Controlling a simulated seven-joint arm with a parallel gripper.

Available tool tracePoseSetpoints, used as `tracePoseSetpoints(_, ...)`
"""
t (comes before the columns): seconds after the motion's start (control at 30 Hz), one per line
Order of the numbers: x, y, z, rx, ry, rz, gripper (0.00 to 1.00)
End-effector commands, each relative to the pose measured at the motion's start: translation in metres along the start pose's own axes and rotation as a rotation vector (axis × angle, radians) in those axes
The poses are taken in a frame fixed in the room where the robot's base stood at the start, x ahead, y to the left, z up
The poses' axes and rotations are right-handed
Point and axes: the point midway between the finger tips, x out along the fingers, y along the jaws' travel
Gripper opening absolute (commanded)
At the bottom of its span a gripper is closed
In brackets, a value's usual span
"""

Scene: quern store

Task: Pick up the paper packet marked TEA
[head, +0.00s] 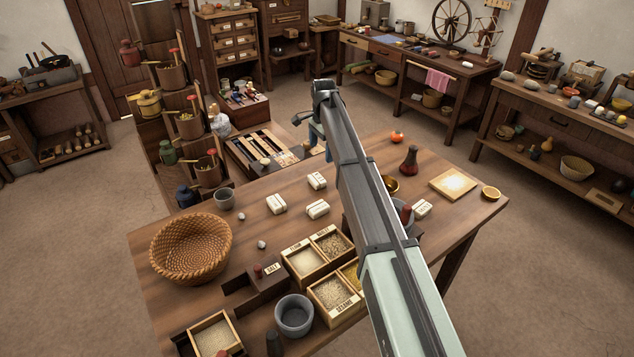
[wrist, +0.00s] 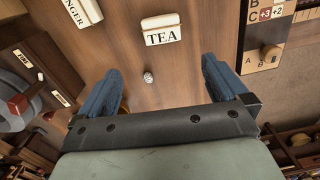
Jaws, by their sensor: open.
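The paper packet marked TEA (wrist: 162,30) is white with black lettering and lies on the wooden table, in the upper middle of the wrist view. My gripper (wrist: 160,66) is open, its two blue fingers apart and nothing between their tips. The packet is beyond the fingertips, apart from them. In the head view my gripper (head: 317,136) shows small at the far end of my arm, partly hidden by it. Several white packets lie on the table there; their print is too small for me to tell which is TEA.
A second white packet (wrist: 83,12), its label partly cut off, lies left of TEA. A small pale object (wrist: 148,77) is near the fingers. The table also holds a wicker basket (head: 190,248), labelled grain boxes and a grey bowl (head: 294,316). A lettered board (wrist: 284,30) lies beyond the table edge.

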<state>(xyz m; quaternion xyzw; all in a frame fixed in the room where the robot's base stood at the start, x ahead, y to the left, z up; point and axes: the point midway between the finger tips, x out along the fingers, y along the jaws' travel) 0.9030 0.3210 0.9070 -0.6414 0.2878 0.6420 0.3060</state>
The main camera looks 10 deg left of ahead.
Motion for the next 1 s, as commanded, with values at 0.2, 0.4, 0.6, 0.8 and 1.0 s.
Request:
tracePoseSetpoints(0.2,-0.002,-0.007,0.017,0.018,0.013,0.025,1.00)
tracePoseSetpoints(0.4,0.019,-0.005,0.017,0.018,0.012,0.026,1.00)
tracePoseSetpoints(0.6,0.053,-0.004,0.016,0.017,0.012,0.026,1.00)
tracePoseSetpoints(0.8,0.078,-0.004,0.015,0.017,0.012,0.024,1.00)
tracePoseSetpoints(1.0,0.087,-0.005,0.014,0.017,0.012,0.023,1.00)
